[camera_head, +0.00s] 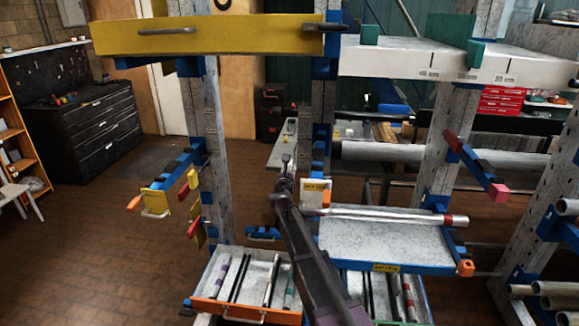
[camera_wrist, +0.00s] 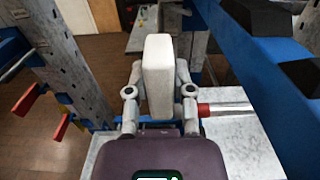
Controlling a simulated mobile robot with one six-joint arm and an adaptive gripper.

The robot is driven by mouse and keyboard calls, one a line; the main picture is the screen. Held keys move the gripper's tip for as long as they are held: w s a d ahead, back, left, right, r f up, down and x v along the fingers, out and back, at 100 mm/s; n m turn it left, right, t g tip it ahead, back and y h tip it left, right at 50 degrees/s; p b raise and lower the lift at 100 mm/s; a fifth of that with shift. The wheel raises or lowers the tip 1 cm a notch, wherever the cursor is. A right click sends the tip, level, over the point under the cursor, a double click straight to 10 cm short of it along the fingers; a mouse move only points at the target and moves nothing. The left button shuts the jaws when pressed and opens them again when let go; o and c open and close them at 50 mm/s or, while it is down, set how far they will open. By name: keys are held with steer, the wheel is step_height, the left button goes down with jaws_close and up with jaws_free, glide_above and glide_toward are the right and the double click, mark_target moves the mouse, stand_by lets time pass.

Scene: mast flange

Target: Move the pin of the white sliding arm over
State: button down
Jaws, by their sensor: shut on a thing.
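My gripper (camera_head: 287,160) is in front of the rack's middle post in the head view, below the yellow beam. In the wrist view my gripper (camera_wrist: 159,88) is shut on a pale, upright block (camera_wrist: 158,62) with rounded edges. I cannot tell whether this block is the pin; in the head view it is too small to make out. A white beam (camera_head: 400,62) with numbered marks and dark slots runs across the upper right and may be the white sliding arm. Teal blocks stand on it. No separate pin is clear on it.
The yellow beam (camera_head: 210,36) spans the upper left. A grey shelf (camera_head: 385,245) with a red-ended roller lies right of my gripper, and a tray of rods (camera_head: 245,265) lies below left. Blue brackets (camera_head: 180,165) jut from the left post. The brown floor at left is free.

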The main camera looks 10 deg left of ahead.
steer(key=shift+s, duration=0.6)
steer(key=shift+w+f, duration=0.1)
steer(key=c, duration=0.8)
jaws_free()
steer(key=o, duration=0.3)
steer(key=shift+s+a, duration=0.15)
steer(key=shift+s, duration=2.9)
steer(key=shift+s+a, duration=0.15)
steer(key=shift+s, duration=2.9)
